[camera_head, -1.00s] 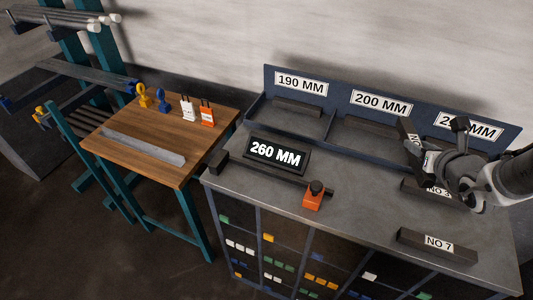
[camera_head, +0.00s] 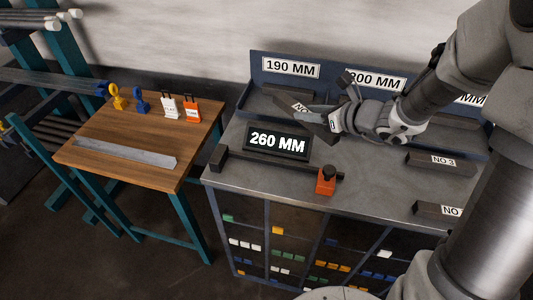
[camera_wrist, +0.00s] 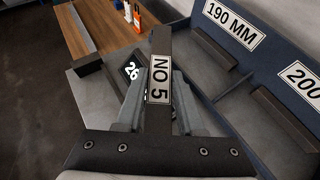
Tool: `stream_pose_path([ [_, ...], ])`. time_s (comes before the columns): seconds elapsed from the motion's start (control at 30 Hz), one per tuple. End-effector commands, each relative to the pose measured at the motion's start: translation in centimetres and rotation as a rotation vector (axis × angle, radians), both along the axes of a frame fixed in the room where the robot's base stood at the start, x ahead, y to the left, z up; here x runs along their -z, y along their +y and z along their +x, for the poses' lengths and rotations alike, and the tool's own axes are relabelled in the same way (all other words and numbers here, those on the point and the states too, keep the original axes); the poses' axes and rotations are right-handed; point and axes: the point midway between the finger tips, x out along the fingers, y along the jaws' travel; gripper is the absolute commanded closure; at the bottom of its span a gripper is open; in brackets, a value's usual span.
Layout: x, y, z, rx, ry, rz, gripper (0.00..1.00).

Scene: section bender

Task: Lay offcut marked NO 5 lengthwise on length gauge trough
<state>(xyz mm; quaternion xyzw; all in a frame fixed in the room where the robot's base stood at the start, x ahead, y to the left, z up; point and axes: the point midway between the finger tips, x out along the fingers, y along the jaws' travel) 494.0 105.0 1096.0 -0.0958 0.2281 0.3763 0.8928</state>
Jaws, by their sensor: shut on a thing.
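The offcut marked NO 5 (camera_wrist: 158,125) is a dark bar with a white label, held between the grey fingers of my gripper (camera_wrist: 158,108). In the head view the offcut (camera_head: 279,98) slants in the air above the bench, behind the display, and my gripper (camera_head: 318,118) is shut on it. The length gauge trough (camera_head: 270,168) appears to be the dark rail along the bench's front left, with a black block (camera_head: 218,158) at its left end and an orange stop (camera_head: 326,181) at its right. A display reading 260 MM (camera_head: 278,143) stands behind it.
A blue rack (camera_head: 256,70) with bins labelled 190 MM and 200 MM lines the back. Offcuts NO 3 (camera_head: 440,164) and another (camera_head: 436,209) lie right. A wooden table (camera_head: 105,130) at left holds a grey bar (camera_head: 125,153), tags and hooks.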

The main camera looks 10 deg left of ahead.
Motion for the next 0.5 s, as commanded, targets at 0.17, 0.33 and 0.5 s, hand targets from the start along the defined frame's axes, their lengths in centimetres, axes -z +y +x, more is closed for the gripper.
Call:
stream_pose_path([
  [0.17, 3.5, 5.4, -3.0, -0.322, 0.001, 0.003, 1.0],
  [0.33, 5.4, 7.9, -5.9, -0.542, 0.001, 0.002, 1.0],
  [0.5, 6.1, 8.7, -7.2, -0.63, 0.0, 0.002, 1.0],
])
